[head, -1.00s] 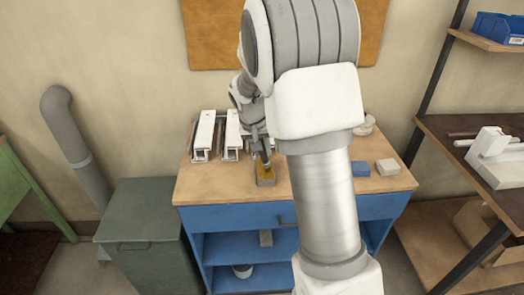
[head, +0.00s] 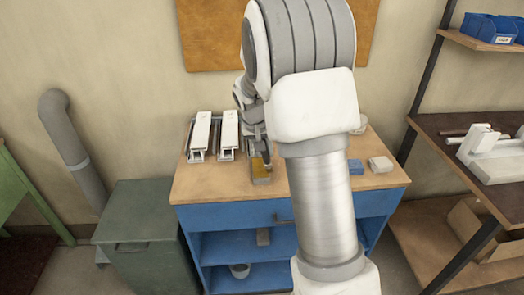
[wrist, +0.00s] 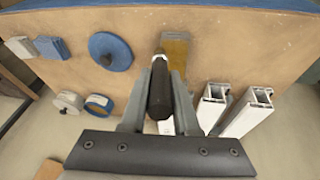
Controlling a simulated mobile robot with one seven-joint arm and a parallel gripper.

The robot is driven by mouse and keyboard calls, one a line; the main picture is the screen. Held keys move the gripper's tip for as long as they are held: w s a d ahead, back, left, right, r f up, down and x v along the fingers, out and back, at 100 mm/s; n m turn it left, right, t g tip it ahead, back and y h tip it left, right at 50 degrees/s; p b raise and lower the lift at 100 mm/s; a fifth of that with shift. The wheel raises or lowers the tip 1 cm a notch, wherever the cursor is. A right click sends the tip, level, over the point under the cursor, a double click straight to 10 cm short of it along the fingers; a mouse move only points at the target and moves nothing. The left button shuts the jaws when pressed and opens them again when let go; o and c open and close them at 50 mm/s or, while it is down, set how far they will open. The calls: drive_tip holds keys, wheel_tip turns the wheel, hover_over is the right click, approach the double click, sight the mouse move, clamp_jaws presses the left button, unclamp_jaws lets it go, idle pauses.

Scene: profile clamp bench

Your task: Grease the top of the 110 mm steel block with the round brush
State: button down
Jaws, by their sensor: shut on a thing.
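My gripper (wrist: 160,98) is shut on the round brush (wrist: 159,88), whose dark handle shows between the fingers in the wrist view. The steel block (wrist: 176,47) lies just beyond the brush tip, with an amber-yellow coat on its top. The brush tip is at the block's left edge in the wrist view; whether it touches cannot be told. In the head view the block (head: 261,176) sits near the bench's front edge, and my gripper (head: 267,158) is over its right side, partly hidden by my arm.
Two white profiles (head: 199,135) lie on the bench (head: 205,190) behind the block. In the wrist view a blue disc (wrist: 107,43) with a dark piece, two round tins (wrist: 68,101), a blue block (wrist: 47,48) and a grey block (wrist: 20,46) stand left of the brush.

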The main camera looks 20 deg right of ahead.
drive_tip(key=r+p, duration=0.1)
drive_tip(key=r, duration=0.2)
drive_tip(key=shift+a, duration=0.2)
drive_tip(key=shift+r+p, duration=1.6)
drive_tip(key=shift+r, duration=0.85)
drive_tip(key=shift+d, duration=0.1)
